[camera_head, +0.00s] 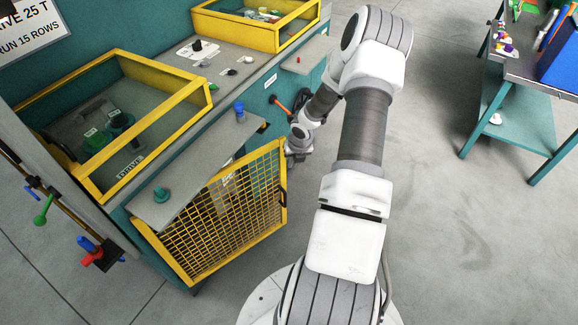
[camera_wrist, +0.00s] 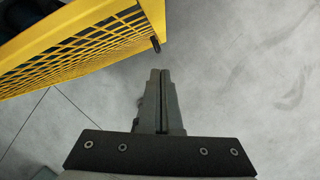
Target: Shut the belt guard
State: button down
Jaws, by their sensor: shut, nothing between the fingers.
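The belt guard (camera_head: 232,212) is a yellow-framed mesh door on the front of the teal machine. It stands swung out from the machine at an angle, with its free edge to the right and a dark handle (camera_head: 283,191) on that edge. My gripper (camera_head: 293,156) is beside the upper part of this edge, partly hidden by my arm. In the wrist view, my gripper (camera_wrist: 160,72) is shut and empty. There the guard (camera_wrist: 75,47) fills the upper left, and its dark handle (camera_wrist: 155,44) lies just beyond the fingertips, apparently apart from them.
The teal machine has a grey ledge (camera_head: 185,187) with knobs above the guard and yellow-framed covers (camera_head: 150,72) on top. An orange-handled lever (camera_head: 279,104) sticks out beyond the guard. A teal workbench (camera_head: 512,115) stands at the right. Grey floor between is clear.

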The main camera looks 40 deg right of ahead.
notch_tip(320, 180, down, 7)
jog(key=s+m+t+y+b, duration=0.1)
jog(key=s+m+t+b, duration=0.1)
jog(key=b, duration=0.2)
jog(key=m+t+b, duration=1.1)
jog(key=t+b, duration=0.1)
jog(key=t, duration=0.1)
send_near(282, 162)
jog(key=w, duration=0.2)
jog(key=w+b, duration=0.1)
jog(key=w, duration=0.4)
jog(key=shift+a+r, duration=0.2)
jog(key=shift+r, duration=0.1)
jog(key=shift+b, duration=0.35)
